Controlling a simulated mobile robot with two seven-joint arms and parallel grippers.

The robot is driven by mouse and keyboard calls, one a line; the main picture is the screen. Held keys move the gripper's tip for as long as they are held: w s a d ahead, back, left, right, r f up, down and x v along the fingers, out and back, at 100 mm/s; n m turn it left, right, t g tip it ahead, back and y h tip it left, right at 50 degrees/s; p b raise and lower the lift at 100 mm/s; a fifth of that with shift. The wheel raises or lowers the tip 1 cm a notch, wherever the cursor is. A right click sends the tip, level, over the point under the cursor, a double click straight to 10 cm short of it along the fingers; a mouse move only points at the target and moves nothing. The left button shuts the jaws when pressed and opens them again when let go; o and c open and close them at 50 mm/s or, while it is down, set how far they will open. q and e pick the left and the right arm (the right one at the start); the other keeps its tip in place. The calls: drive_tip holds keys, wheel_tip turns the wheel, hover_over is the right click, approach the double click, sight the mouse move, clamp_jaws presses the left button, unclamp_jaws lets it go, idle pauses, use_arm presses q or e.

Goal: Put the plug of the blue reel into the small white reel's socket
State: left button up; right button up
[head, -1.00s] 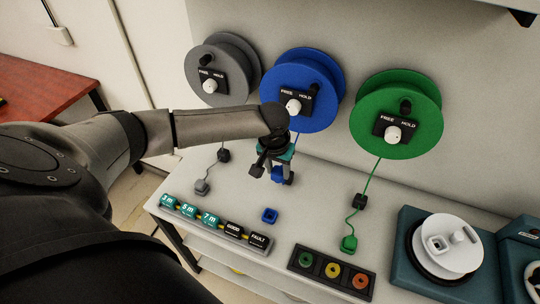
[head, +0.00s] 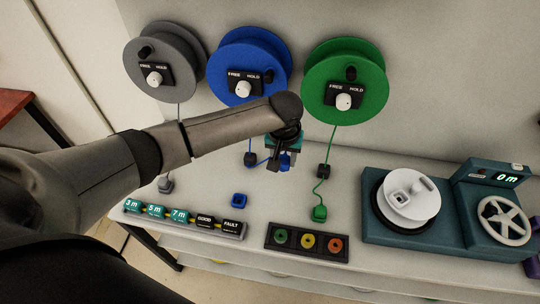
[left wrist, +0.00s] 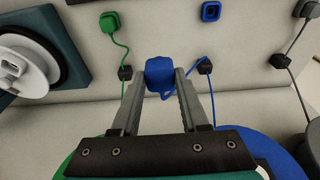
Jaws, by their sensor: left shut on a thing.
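The blue reel (head: 262,58) hangs on the wall panel between a grey and a green reel. Its plug (head: 285,161) is between the fingers of my left gripper (head: 283,157), above the table. In the left wrist view the blue plug (left wrist: 160,72) sits between both fingertips (left wrist: 160,80), with its blue cord trailing through a black block (left wrist: 205,67). The small white reel (head: 410,212) lies flat on a teal machine to the right, with a square socket (head: 398,199) and a knob on top. It shows partly at the left wrist view's edge (left wrist: 22,62). The gripper is apart from it.
A green plug (head: 319,213) on its cord and an empty blue holder (head: 239,200) are on the table. A label strip (head: 185,218) and a three-colour button panel (head: 307,242) line the front. The teal machine (head: 375,232) has a handwheel (head: 503,220) and a display reading 0 m.

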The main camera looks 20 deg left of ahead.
use_arm(q)
drive_tip(key=w+d, duration=0.2)
drive_tip(key=d, duration=0.5)
use_arm(e)
drive_tip(key=shift+f, duration=0.1)
use_arm(q)
drive_tip(key=shift+d, duration=0.15)
use_arm(e)
drive_tip(key=shift+d, duration=0.1)
